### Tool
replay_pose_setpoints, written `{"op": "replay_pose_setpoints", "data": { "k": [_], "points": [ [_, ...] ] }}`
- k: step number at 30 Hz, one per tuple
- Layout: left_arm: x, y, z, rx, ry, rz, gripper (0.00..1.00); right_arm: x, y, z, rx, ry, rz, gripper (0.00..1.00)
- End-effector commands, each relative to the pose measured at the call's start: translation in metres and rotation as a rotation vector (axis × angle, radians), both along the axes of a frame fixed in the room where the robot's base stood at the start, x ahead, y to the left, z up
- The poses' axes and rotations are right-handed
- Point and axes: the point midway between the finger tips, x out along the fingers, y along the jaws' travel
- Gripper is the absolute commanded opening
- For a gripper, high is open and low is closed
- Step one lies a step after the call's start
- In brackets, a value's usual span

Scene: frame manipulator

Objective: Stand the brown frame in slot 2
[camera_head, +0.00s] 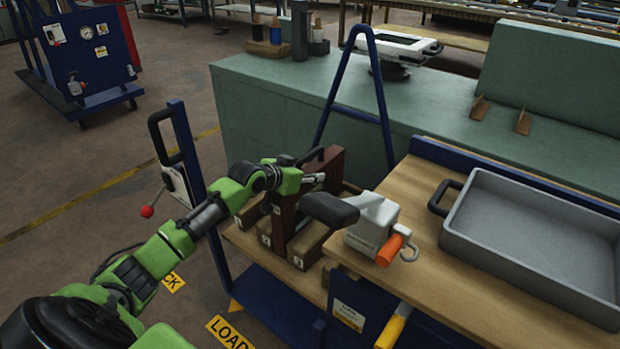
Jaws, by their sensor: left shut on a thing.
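The brown frame (333,160) is upright at the slotted wooden rack (305,243), with a black handle at its top. My left gripper (314,178) reaches in from the left and is shut on the brown frame at its upper part. The rack has small white number labels along its front edge, too small to read surely. The frame's lower edge is in or just above the rack near the middle label; I cannot tell whether it is seated. My arm and the frame hide part of the slots. My right gripper is not in view.
A white clamp device with an orange knob (388,250) and black grip stands close right of the rack. A grey tray (530,235) sits on the wooden bench top. Blue posts (187,150) flank the rack. The green counter behind has free room.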

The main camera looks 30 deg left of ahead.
Motion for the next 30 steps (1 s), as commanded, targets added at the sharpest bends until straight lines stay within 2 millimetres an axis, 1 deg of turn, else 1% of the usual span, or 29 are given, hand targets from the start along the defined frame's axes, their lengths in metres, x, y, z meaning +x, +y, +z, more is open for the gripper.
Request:
{"op": "replay_pose_setpoints", "data": {
  "k": [4, 11, 12, 14, 24, 28, 29, 30],
  "points": [
    [0.002, 0.000, 0.000, 0.000, -0.014, 0.000, 0.00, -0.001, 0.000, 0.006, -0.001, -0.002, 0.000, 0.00],
    [0.002, 0.000, 0.000, 0.000, -0.013, 0.000, 0.00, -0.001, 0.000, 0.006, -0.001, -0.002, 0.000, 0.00],
    [0.000, 0.000, -0.006, 0.000, -0.001, 0.000, 0.33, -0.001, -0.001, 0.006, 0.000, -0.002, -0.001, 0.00],
    [0.000, 0.000, -0.006, 0.000, -0.001, 0.000, 0.47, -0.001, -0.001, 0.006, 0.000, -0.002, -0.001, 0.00],
    [0.000, 0.000, -0.005, 0.001, -0.001, 0.000, 0.47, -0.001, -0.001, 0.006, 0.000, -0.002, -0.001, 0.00],
    [-0.006, 0.001, -0.002, 0.002, 0.000, 0.000, 0.47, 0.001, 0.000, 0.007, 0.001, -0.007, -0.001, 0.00],
    [-0.009, 0.001, 0.000, 0.003, 0.000, -0.001, 0.47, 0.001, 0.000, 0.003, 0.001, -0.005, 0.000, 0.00],
    [-0.014, 0.002, 0.002, 0.003, 0.001, -0.001, 0.47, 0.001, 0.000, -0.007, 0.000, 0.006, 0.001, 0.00]
  ]
}}
